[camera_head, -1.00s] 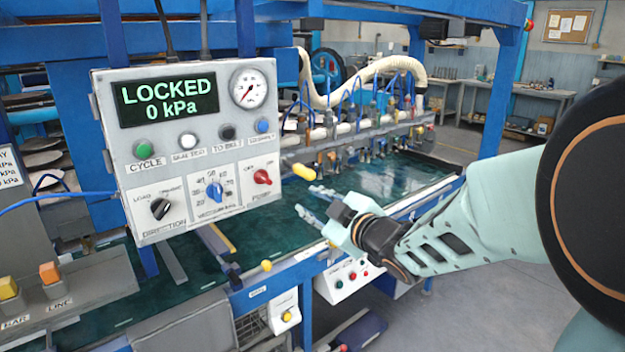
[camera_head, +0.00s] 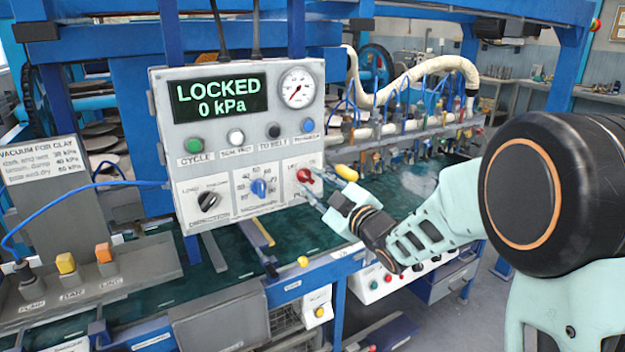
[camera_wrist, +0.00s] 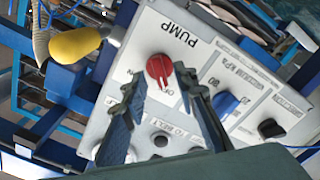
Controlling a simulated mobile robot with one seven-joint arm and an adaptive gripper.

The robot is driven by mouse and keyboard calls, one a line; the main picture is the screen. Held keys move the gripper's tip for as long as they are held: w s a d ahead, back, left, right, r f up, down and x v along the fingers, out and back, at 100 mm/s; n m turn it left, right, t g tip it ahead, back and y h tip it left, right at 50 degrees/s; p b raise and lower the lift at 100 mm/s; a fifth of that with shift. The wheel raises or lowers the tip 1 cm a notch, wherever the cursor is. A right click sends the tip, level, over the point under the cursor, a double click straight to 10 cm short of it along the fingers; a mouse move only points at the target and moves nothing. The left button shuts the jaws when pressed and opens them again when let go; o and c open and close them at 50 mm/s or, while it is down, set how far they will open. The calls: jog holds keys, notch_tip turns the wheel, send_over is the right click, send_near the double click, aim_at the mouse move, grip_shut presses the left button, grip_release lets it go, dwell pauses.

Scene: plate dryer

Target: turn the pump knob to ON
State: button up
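The red pump knob (camera_head: 305,175) is at the lower right of the grey control panel (camera_head: 265,152). In the wrist view the red knob (camera_wrist: 159,68) sits just beyond the fingertips, by the upside-down PUMP label. My gripper (camera_wrist: 160,85) is open, its two fingers spread below the knob, with nothing visible between them. In the head view my gripper (camera_head: 316,190) reaches in from the right, its fingertips close to the knob. Whether they touch it I cannot tell. The panel display (camera_head: 220,97) reads LOCKED 0 kPa.
A yellow handle (camera_head: 346,173) sticks out right of the panel, close to my gripper; it also shows in the wrist view (camera_wrist: 75,44). The blue vacuum knob (camera_head: 259,188) and black direction knob (camera_head: 208,201) are left of the pump knob. A gauge (camera_head: 297,87) is above.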

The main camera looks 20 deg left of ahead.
jog(key=shift+w+a, duration=0.35)
jog(key=shift+a, duration=0.05)
grip_shut()
